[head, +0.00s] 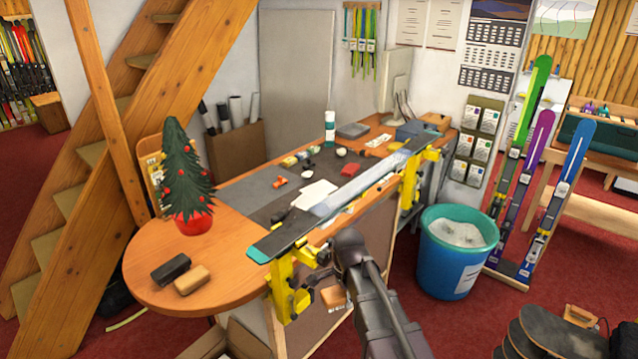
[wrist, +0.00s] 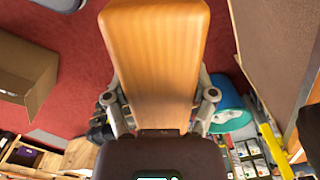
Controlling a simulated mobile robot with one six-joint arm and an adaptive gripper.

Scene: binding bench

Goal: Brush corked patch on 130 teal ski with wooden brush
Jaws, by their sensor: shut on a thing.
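My gripper (wrist: 160,100) is shut on the wooden brush (wrist: 158,50), whose pale wooden body fills the middle of the wrist view. In the head view the brush (head: 333,297) shows low beside my arm, in front of the bench side and below the ski. The ski (head: 310,219) lies base up across yellow vises (head: 290,285), with a teal end (head: 265,252) at the near left. Its middle looks pale and greyish. I cannot make out a separate corked patch. The brush and ski are apart.
A dark block (head: 170,268) and a tan block (head: 192,280) lie on the bench's rounded end near a small decorated tree (head: 186,175). A teal bin (head: 456,252) stands right of the bench. Small items crowd the bench behind the ski.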

